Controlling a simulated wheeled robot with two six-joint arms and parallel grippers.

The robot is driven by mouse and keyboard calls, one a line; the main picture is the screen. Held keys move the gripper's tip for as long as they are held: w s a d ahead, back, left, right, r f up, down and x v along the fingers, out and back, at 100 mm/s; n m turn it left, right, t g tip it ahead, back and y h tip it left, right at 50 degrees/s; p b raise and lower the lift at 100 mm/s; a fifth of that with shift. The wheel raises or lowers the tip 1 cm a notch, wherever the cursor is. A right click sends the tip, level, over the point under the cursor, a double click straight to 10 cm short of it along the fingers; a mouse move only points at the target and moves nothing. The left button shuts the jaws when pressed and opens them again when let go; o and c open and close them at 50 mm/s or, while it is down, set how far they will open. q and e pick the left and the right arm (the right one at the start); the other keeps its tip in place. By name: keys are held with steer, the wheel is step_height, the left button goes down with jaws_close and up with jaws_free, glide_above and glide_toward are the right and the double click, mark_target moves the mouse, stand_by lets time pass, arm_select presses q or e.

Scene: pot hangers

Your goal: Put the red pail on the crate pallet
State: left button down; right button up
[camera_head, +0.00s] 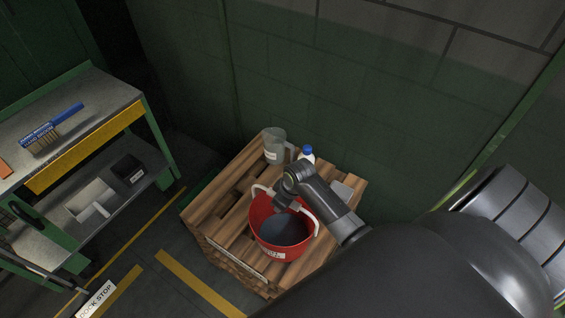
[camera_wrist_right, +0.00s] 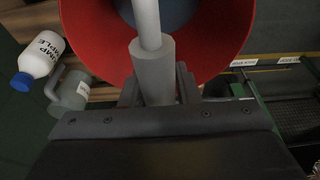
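The red pail (camera_head: 265,232), with a dark inside and a white handle, is over the front part of the wooden crate pallet (camera_head: 222,208). I cannot tell whether its base touches the boards. My right gripper (camera_head: 285,200) reaches in from the right, above the pail's rim. In the right wrist view its fingers (camera_wrist_right: 158,92) sit close on both sides of the handle's grey grip, and the pail's red wall (camera_wrist_right: 97,40) is behind. The handle is raised, and the gripper looks shut on it. My left gripper is not in view.
A grey jug (camera_head: 274,147) and a white bottle with a blue cap (camera_head: 307,154) stand at the pallet's back. A grey block (camera_head: 342,191) is at its right. A workbench (camera_head: 95,105) with a brush (camera_head: 50,127) is on the left. A green wall rises behind.

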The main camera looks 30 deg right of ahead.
steer(key=shift+o, duration=1.3)
steer(key=shift+r, duration=0.15)
steer(key=v, duration=1.2)
